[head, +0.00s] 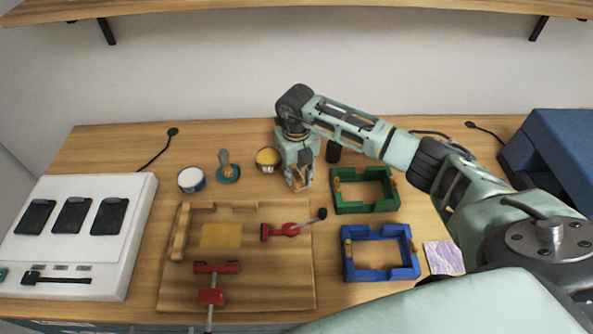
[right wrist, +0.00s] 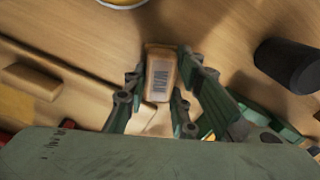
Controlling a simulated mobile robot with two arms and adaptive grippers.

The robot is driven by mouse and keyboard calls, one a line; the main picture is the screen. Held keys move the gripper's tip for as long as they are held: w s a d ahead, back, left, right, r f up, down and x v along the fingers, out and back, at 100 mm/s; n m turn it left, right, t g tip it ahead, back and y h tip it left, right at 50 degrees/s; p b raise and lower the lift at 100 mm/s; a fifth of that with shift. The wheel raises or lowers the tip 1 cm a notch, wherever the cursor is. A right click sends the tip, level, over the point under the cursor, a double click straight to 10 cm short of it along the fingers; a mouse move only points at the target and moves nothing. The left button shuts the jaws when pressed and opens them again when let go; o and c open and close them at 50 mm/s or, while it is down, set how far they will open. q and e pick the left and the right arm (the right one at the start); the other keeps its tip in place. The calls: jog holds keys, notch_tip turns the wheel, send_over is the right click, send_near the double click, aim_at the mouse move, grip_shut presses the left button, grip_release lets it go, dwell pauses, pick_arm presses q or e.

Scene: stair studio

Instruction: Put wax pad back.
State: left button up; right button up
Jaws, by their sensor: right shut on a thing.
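The wax pad (right wrist: 160,76) is a small tan block with a dark-lettered label. My right gripper (right wrist: 161,92) is shut on it, with a green finger on each side. In the head view my right gripper (head: 299,184) points down over the back middle of the table, just behind the wooden board's back right corner. There the wax pad is mostly hidden by the fingers. I cannot tell whether the pad touches the table. My left gripper is not in view.
A green frame (head: 365,207) and blue frame (head: 381,274) lie right. The wooden board (head: 247,284) carries red clamps (head: 284,230) and a yellow sheet (head: 221,235).

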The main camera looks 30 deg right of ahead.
jog(key=shift+f, duration=0.15)
jog(key=o, duration=0.8)
jog(key=shift+o, duration=0.9)
